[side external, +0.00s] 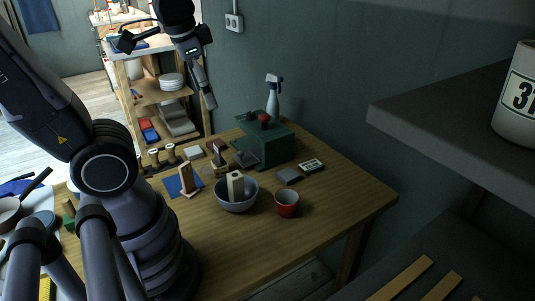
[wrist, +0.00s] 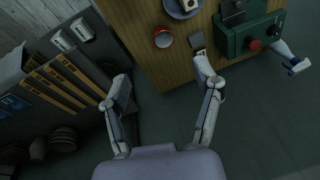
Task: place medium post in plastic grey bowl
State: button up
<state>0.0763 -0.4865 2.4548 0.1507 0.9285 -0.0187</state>
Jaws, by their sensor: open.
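A pale wooden post (side external: 235,187) stands upright inside the grey bowl (side external: 238,206) on the table. The bowl (wrist: 184,14) and the post (wrist: 190,5) also show at the top edge of the wrist view. Another wooden post (side external: 187,178) stands on a blue mat to the left, and a shorter block-like post (side external: 219,160) stands behind the bowl. I cannot tell by size alone which is the medium one. My gripper (wrist: 162,88) is open and empty, its fingers wide apart.
A red cup (side external: 287,203) stands right of the bowl. A green box (side external: 264,147) with a spray bottle (side external: 273,98) stands at the back. Several spools (side external: 154,157) line the far left. A grey shelf (side external: 450,100) with a white pot juts out at right.

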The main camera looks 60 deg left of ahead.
jog(key=s+r+t, duration=0.1)
jog(key=s+d+r+n+t+h, duration=0.1)
jog(key=shift+s+r+n+t, duration=0.3)
jog(key=shift+s+r, duration=0.1)
dwell(1.1)
